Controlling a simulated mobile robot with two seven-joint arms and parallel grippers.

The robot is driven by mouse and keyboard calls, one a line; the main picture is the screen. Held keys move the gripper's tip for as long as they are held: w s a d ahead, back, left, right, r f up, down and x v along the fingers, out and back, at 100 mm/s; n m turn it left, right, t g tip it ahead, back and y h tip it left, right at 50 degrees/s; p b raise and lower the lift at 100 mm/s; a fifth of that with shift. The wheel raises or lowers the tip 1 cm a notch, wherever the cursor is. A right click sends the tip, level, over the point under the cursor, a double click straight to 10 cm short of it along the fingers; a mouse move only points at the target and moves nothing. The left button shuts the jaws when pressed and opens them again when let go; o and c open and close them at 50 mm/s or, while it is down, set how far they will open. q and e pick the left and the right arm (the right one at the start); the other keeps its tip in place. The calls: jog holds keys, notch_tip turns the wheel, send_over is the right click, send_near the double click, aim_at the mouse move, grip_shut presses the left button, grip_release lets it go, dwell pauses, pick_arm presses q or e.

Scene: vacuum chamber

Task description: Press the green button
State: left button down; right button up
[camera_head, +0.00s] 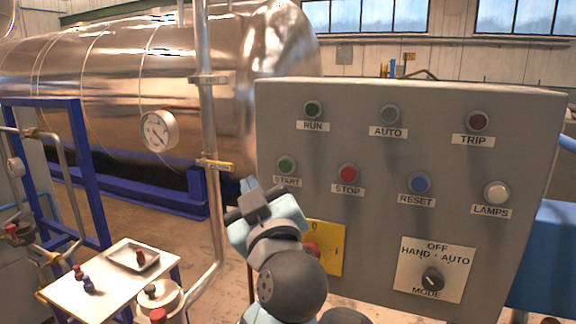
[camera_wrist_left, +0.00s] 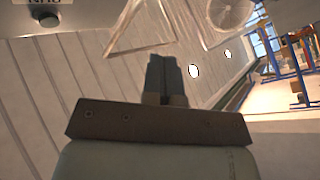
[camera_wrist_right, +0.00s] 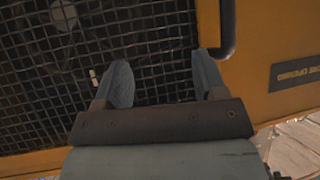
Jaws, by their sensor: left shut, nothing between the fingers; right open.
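The green button (camera_head: 286,165) with its START label sits at the left of the grey control panel (camera_head: 300,225). My left gripper (camera_head: 249,184) is below and left of the button in the head view, and its dark fingers are together with nothing between them. Its fingertips also show in the left wrist view (camera_wrist_left: 167,75). Whether they touch the panel cannot be told, but the button face is uncovered. My right gripper (camera_wrist_right: 164,80) is open and empty in front of a dark mesh, and is not seen in the head view.
A mode knob (camera_head: 432,279) is below. A pipe (camera_head: 209,130) stands left of the panel. A yellow frame (camera_wrist_right: 270,40) borders the mesh.

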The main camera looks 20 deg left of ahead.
aim_at(286, 166)
pick_arm(q)
jog(key=w, duration=0.8)
jog(key=shift+w+a+f+p, duration=0.1)
jog(key=shift+w+a+p, duration=0.2)
jog(key=shift+w, duration=0.1)
dwell(0.7)
dwell(1.3)
jog(key=shift+w+b, duration=0.3)
jog(key=shift+b, duration=0.2)
jog(key=shift+w, duration=0.1)
